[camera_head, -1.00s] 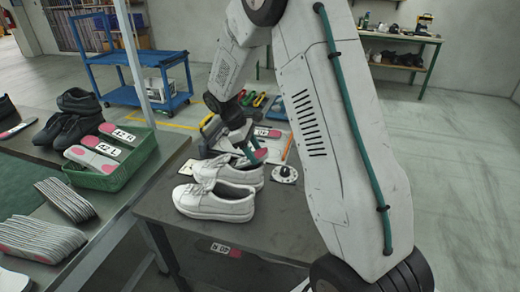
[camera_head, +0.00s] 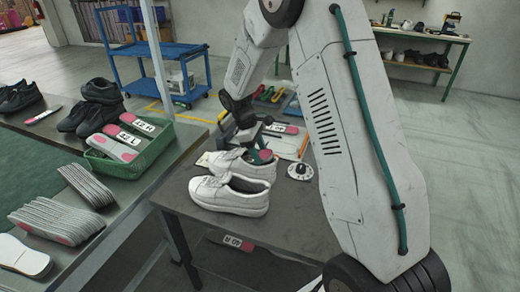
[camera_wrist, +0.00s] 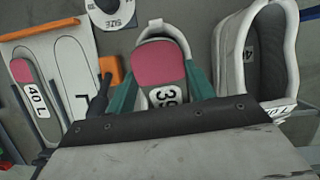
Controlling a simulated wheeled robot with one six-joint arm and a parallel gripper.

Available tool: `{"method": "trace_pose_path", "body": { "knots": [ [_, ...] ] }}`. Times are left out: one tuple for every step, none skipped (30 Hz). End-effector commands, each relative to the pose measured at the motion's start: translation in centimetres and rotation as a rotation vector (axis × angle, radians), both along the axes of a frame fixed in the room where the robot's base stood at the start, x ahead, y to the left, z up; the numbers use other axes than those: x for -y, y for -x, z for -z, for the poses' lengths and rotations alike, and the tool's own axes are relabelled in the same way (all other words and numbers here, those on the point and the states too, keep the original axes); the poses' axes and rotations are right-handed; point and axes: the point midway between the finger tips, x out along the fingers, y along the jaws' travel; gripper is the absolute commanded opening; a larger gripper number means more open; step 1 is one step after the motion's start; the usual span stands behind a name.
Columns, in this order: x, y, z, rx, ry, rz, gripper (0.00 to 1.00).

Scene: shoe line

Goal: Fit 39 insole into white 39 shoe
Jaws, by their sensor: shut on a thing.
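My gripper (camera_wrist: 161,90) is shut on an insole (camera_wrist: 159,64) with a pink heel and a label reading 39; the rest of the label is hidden. The insole's heel end lies over the opening of a white shoe (camera_wrist: 155,29); I cannot tell how far in it sits. In the head view my gripper (camera_head: 260,152) is at the rear white shoe (camera_head: 254,172). A second white shoe (camera_head: 228,196) stands in front of it, and a white shoe also shows at the right of the wrist view (camera_wrist: 237,60); its label is only partly readable.
A 40 L insole (camera_wrist: 35,97) lies on a white outline board (camera_wrist: 68,58) beside a round SIZE dial (camera_head: 300,170). A green basket (camera_head: 150,160) holds 42 insoles on the left table, with stacked insoles (camera_head: 60,218) and black shoes (camera_head: 90,110). Another insole (camera_head: 235,241) lies on the lower shelf.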

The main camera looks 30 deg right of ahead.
Motion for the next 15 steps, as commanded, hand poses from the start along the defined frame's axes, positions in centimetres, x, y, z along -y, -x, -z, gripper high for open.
{"method": "trace_pose_path", "body": {
  "knots": [
    [0.03,0.02,0.05,0.002,-0.002,0.000,0.31],
    [0.03,0.02,0.07,0.003,-0.003,0.000,0.31],
    [0.04,0.03,0.09,0.004,-0.003,0.000,0.31],
    [0.04,0.03,0.10,0.004,-0.003,0.000,0.31],
    [0.03,0.02,0.10,0.004,-0.003,0.000,0.31],
    [0.04,0.03,0.10,0.004,-0.003,0.000,0.31],
    [0.04,0.03,0.11,0.004,-0.003,0.000,0.31],
    [0.04,0.03,0.11,0.004,-0.003,0.000,0.31],
    [0.04,0.03,0.11,0.004,-0.003,0.000,0.31],
    [0.04,0.03,0.11,0.004,-0.003,0.000,0.61],
    [0.04,0.03,0.11,0.004,-0.003,0.000,0.70],
    [0.04,0.04,0.11,0.004,-0.003,0.000,0.78],
    [0.03,0.03,0.11,0.004,-0.003,0.000,0.78],
    [0.03,0.03,0.11,0.004,-0.003,0.000,0.78],
    [0.01,0.03,0.11,0.004,-0.003,0.000,0.78]
  ]
}}
